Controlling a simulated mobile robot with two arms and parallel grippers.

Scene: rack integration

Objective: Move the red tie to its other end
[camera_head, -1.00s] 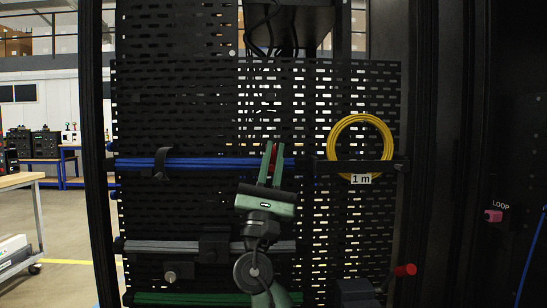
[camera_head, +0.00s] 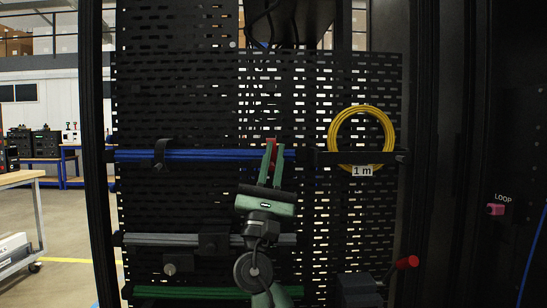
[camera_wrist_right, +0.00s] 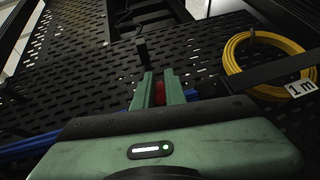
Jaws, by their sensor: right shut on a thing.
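The red tie (camera_head: 271,146) is at the right part of the blue cable bundle (camera_head: 205,156) on the black perforated panel. My right gripper (camera_head: 272,151) reaches up to it from below and is shut on it. In the right wrist view the red tie (camera_wrist_right: 159,93) shows between the two green fingers (camera_wrist_right: 159,88), which hide part of it and part of the bundle. My left gripper is not in view.
A black tie (camera_head: 161,154) stands at the bundle's left part. A yellow cable coil (camera_head: 361,109) with a "1 m" label (camera_head: 362,171) hangs to the right. Grey (camera_head: 165,239) and green bundles (camera_head: 195,292) run below. A red-ended lever (camera_head: 407,262) stands lower right.

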